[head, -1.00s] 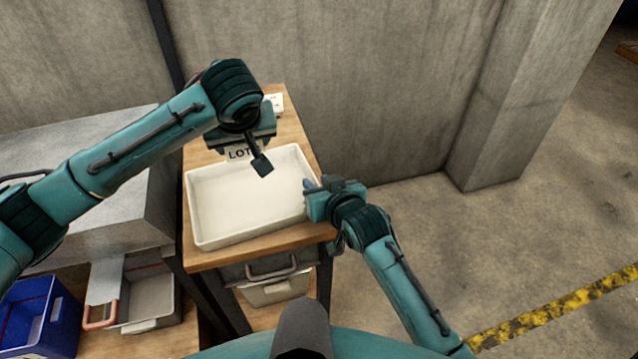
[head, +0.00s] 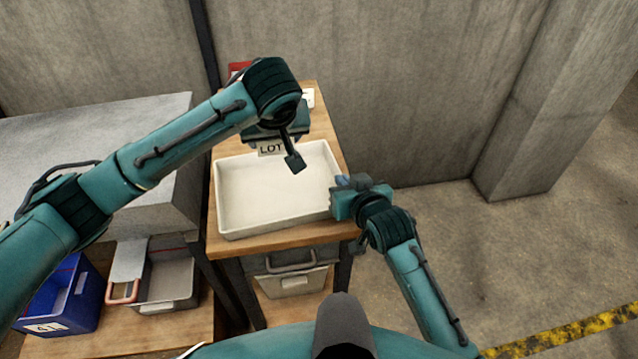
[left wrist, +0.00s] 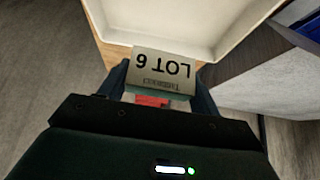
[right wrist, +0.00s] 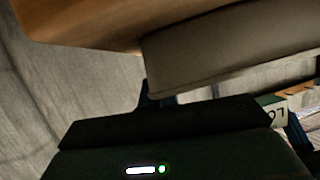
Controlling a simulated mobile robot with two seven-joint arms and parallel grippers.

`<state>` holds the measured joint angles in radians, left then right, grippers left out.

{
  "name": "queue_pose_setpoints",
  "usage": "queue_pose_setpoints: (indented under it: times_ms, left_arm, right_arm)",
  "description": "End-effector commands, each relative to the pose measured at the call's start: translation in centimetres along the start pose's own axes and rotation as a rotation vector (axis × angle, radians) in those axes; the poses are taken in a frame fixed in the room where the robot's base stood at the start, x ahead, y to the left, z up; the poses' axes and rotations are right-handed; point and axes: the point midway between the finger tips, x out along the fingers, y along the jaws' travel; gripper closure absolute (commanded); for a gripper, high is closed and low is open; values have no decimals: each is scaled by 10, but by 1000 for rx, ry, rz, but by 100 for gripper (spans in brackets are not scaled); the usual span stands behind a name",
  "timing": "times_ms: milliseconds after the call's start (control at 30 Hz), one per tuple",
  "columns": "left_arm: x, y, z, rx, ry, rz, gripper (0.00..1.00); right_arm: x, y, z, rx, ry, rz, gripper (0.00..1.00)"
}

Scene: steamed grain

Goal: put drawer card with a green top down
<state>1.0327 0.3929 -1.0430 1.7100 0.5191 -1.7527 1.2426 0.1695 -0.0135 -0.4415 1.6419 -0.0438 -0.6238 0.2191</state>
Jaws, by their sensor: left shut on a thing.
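A pale card (head: 271,149) marked LOT 6 is held by my left gripper (head: 270,142) over the far edge of the white tray. In the left wrist view the card (left wrist: 162,70) is upside down, with a thin greenish strip along its lower picture edge. My left gripper is shut on it. My right gripper (head: 343,182) is at the tray's right wall; its fingers are mostly hidden, and I cannot tell if they grip the wall. The right wrist view shows the tray's outer wall (right wrist: 235,45) close above the gripper.
The empty white tray (head: 224,215) stands on a wooden table (head: 222,245). A grey drawer-like bin (head: 295,283) is underneath. Left are a grey box (head: 165,120), a blue bin (head: 85,300) and an open grey bin (head: 170,290). A concrete wall (head: 400,80) stands behind.

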Motion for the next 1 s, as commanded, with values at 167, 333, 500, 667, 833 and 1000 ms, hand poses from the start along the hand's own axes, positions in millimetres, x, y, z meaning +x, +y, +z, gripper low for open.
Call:
queue_pose_setpoints:
  times_ms: [167,333,500,667,833,1000]
  left_arm:
    - [14,-1,11,-36,-9,-25,60]
    - [40,-3,27,-42,-8,-36,60]
    - [61,-2,40,-43,-7,-32,60]
    - [70,-2,47,-41,-7,-32,60]
    - [90,-3,59,-42,-7,-34,60]
    - [96,-2,63,-43,-4,-30,60]
  right_arm:
    - [0,0,0,0,-1,0,100]
    - [0,0,0,0,-1,0,100]
    - [0,0,0,0,-1,0,100]
    - [0,0,0,0,-1,0,100]
    - [0,0,0,0,-1,0,100]
    - [0,0,0,0,-1,0,100]
